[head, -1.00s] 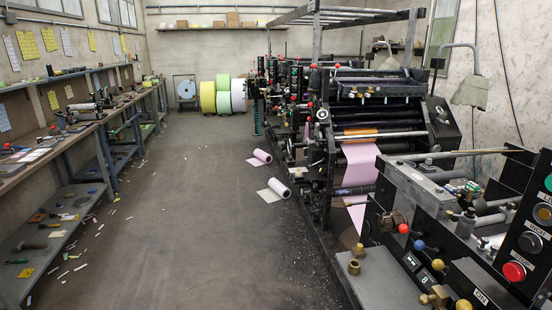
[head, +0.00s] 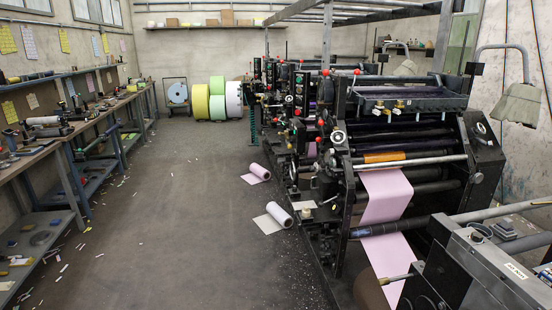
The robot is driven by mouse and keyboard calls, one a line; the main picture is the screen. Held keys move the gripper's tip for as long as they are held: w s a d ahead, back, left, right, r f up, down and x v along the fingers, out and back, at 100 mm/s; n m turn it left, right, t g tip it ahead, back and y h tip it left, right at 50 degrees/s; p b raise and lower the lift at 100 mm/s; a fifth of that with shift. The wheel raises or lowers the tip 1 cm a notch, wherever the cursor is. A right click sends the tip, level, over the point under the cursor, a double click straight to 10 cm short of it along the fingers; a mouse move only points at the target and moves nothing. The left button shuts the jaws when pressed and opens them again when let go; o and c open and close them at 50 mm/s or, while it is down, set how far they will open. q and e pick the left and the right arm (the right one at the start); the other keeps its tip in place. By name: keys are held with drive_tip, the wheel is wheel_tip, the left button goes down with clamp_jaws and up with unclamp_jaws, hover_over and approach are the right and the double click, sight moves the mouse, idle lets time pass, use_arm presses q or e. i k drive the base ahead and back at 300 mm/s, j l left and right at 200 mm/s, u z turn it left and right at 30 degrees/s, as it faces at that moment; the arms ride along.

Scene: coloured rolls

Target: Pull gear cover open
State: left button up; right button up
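The large black printing press (head: 400,150) stands at the right, with pink paper (head: 385,200) running down its front. A grey metal housing (head: 478,268) with a small white label (head: 516,271) is at the lower right, cut off by the picture edge. I cannot tell whether this housing is the gear cover, and no part is clearly identifiable as that cover. Neither of my grippers is in view.
A long workbench (head: 62,146) with tools runs along the left wall. Two paper rolls (head: 280,213) (head: 260,171) lie on the floor beside the press. Yellow, green and white rolls (head: 218,98) stand at the back. The middle floor (head: 180,220) is mostly clear.

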sight(320, 178)
drive_tip(key=i, duration=3.2)
drive_tip(key=i+l, duration=0.1)
drive_tip(key=l, duration=0.25)
drive_tip(key=i+l, duration=0.1)
drive_tip(key=l, duration=0.25)
drive_tip(key=z, duration=0.05)
